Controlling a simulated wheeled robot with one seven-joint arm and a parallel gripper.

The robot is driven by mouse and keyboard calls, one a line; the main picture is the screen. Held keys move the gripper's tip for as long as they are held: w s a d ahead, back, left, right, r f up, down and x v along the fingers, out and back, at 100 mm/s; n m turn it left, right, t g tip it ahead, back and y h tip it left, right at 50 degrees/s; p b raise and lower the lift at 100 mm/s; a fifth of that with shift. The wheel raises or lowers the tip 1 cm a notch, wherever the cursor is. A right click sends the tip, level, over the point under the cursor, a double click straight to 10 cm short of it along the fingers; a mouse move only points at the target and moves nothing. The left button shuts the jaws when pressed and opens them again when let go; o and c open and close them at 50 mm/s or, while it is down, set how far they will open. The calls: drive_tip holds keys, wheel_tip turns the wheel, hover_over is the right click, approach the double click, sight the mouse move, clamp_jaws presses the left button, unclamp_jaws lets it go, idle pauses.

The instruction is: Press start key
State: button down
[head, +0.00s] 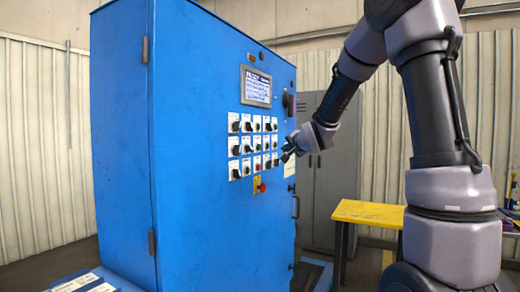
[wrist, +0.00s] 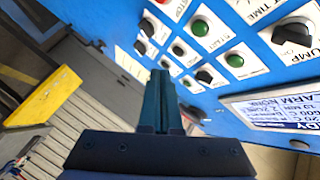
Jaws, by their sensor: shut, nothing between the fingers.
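The blue control cabinet (head: 200,190) carries a panel of black knobs and keys on white labels. In the wrist view, several round green keys show; one (wrist: 199,28) has a label beside it that seems to read START, and another (wrist: 235,60) sits lower right. My gripper (head: 288,153) is at the right edge of the key panel in the head view. Its fingers (wrist: 160,76) are shut together and empty, pointing at the panel's label area. I cannot tell whether they touch it.
A display screen (head: 256,86) sits above the keys, and a red knob on a yellow plate (head: 259,186) below them. A yellow table (head: 368,213) stands at the right. Grey lockers (head: 328,190) stand behind my arm.

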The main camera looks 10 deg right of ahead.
drive_tip(key=w+a, duration=0.4)
drive_tip(key=a, duration=0.2)
drive_tip(key=shift+w, duration=0.15)
idle(2.0)
drive_tip(key=shift+w+a, duration=0.2)
drive_tip(key=shift+a, duration=0.05)
drive_tip(key=shift+w+a, duration=0.25)
drive_tip(key=shift+a, duration=0.1)
idle(0.7)
drive_tip(key=shift+d, duration=0.1)
drive_tip(key=shift+s+d, duration=0.5)
drive_tip(key=shift+d, duration=0.05)
idle(0.3)
drive_tip(key=s+d, duration=0.1)
drive_tip(key=d, duration=0.1)
drive_tip(key=s+d, duration=0.2)
idle(0.4)
